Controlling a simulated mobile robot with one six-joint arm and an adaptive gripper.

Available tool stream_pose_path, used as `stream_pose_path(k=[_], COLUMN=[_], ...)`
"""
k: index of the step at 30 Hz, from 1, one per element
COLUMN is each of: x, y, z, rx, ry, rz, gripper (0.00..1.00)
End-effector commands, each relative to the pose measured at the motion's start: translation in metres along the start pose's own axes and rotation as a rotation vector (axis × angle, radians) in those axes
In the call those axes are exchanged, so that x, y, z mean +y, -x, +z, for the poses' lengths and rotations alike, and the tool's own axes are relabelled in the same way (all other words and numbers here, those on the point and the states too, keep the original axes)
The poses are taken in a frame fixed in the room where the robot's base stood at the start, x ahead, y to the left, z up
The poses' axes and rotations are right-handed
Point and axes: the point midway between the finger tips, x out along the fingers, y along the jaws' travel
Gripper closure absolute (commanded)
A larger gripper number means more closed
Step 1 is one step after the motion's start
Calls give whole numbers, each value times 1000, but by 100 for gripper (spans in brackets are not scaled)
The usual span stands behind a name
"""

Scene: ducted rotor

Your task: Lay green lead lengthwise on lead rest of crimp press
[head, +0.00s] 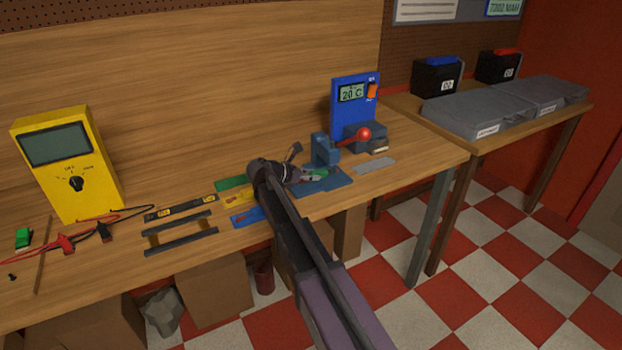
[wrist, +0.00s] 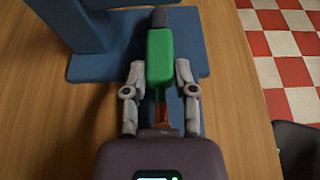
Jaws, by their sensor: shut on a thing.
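The green lead (wrist: 160,58) lies lengthwise between the fingers of my gripper (wrist: 159,88) in the wrist view, with a dark tip at its far end and a brown part nearer my palm. My gripper is shut on it. The blue crimp press (wrist: 78,22) shows at the upper left there, with its base plate (wrist: 195,55) under the lead. In the head view my gripper (head: 304,176) is low over the front of the press (head: 324,150), and the green lead (head: 318,174) shows at its fingers. I cannot tell whether the lead touches the lead rest.
A blue unit with a display (head: 350,104) stands behind the press. A red knob (head: 364,134) sticks out beside the press. A grey flat strip (head: 374,166) lies to the right. A yellow meter (head: 68,162) and dark bars (head: 180,240) are at the left.

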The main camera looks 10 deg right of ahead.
Motion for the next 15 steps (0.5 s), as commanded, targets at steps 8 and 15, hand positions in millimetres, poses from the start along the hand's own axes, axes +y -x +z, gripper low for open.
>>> stream_pose_path(k=[8,15], x=[2,3], y=[3,4], z=[-10,-11], rx=[0,0], ry=[3,3], rz=[7,9], gripper=[100,100])
